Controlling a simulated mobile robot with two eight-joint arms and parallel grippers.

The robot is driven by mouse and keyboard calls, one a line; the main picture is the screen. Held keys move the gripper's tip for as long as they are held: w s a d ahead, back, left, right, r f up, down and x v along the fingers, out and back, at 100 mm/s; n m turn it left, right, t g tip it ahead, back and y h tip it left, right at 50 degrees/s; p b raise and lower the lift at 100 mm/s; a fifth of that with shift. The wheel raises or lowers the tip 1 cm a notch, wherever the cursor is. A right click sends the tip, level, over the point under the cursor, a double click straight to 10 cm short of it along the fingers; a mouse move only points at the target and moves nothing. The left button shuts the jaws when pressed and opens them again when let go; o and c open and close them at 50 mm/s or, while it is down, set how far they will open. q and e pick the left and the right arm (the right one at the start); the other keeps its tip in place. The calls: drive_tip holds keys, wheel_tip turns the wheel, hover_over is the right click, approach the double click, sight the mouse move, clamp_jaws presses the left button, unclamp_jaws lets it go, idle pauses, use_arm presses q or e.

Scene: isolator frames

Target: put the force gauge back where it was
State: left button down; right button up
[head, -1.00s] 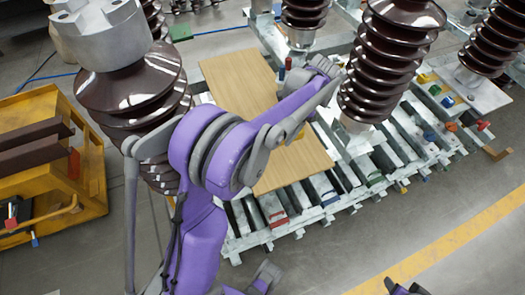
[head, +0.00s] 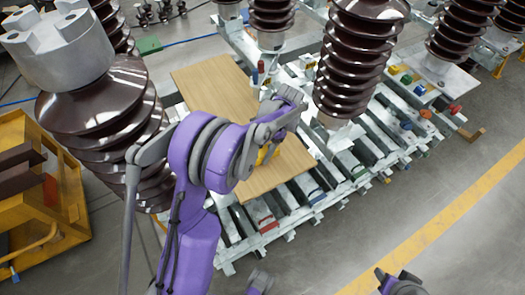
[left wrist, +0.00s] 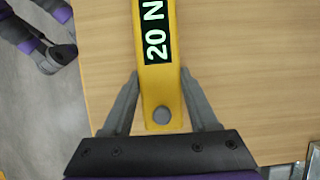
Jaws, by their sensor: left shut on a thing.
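The force gauge (left wrist: 157,95) is a yellow bar with a dark "20 N" label and a grey round button. My left gripper (left wrist: 159,76) is shut on it, one finger along each side, over a light wooden board (left wrist: 240,60). In the head view a yellow part of the gauge (head: 264,155) shows below my left wrist, over the same board (head: 215,80). My arm hides the rest and the fingertips there. I cannot tell whether the gauge touches the board. My right gripper is not clearly in view.
Brown ribbed insulators (head: 350,60) stand around the board, one close on the left (head: 100,110). A small red and blue item (head: 258,72) is at the board's far right edge. Metal slats (head: 300,195) lie beside the board. A yellow cart (head: 40,200) stands at left.

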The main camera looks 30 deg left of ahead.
use_arm(q)
drive_tip(key=c, duration=0.6)
unclamp_jaws()
drive_tip(key=shift+f, duration=0.15)
drive_tip(key=o, duration=0.4)
drive_tip(key=shift+o, duration=0.2)
drive_tip(key=v, duration=1.2)
drive_tip(key=s+d+r+n+t, duration=0.1)
drive_tip(key=s+d+r+t, duration=0.15)
drive_tip(key=s, duration=0.25)
drive_tip(key=s+d+r+n+t, duration=0.1)
drive_tip(key=s+d+t, duration=0.15)
drive_tip(key=s, duration=0.25)
drive_tip(key=s+d+f+n+t+h, duration=0.1)
drive_tip(key=s+d+f+t, duration=0.1)
drive_tip(key=s, duration=0.4)
drive_tip(key=s+d+f+n+t+h, duration=0.1)
drive_tip(key=s+d+f+n+t, duration=0.1)
drive_tip(key=s, duration=0.4)
drive_tip(key=shift+s+d+f+p, duration=0.35)
drive_tip(key=shift+s+f+p, duration=0.05)
drive_tip(key=shift+f+p, duration=0.05)
